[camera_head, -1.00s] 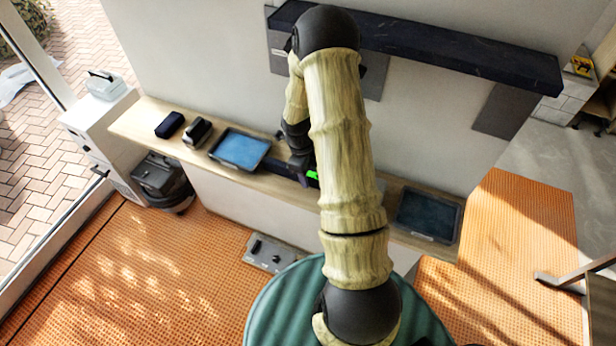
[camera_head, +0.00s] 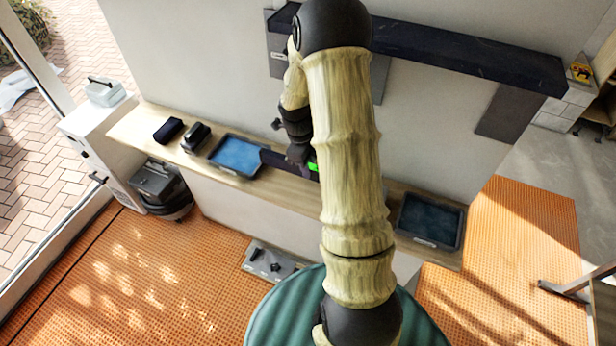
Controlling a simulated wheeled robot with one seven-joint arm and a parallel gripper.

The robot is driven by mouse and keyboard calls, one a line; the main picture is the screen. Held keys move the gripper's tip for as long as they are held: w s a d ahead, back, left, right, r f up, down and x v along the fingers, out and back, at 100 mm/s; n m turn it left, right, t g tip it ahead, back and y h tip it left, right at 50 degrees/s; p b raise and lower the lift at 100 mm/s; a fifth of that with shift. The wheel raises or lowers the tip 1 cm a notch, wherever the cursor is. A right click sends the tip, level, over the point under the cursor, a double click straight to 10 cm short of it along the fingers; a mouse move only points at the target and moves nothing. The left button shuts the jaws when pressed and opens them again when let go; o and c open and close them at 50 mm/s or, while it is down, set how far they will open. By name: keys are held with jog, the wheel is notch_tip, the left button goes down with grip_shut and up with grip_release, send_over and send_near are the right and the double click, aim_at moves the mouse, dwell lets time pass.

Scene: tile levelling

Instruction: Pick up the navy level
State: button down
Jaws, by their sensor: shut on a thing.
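The navy level (camera_head: 273,159) is a dark bar with a bright green patch near its right part. Its right end is hidden behind my arm. My gripper (camera_head: 298,158) points down over the wooden shelf and is shut on the level near the green patch. The level appears to be held a little above the shelf, but the exact gap is hard to tell from this view.
The wooden shelf (camera_head: 285,190) also bears a blue tray (camera_head: 237,155) close left of the level, a black-and-silver object (camera_head: 196,137), a dark navy case (camera_head: 168,130) and a dark tray (camera_head: 430,220) at right. A dark upper ledge (camera_head: 450,55) runs above.

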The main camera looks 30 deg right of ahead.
aim_at(310, 166)
notch_tip(310, 166, up, 4)
jog(key=shift+r+b, duration=0.1)
jog(key=shift+b, duration=0.3)
dwell(0.5)
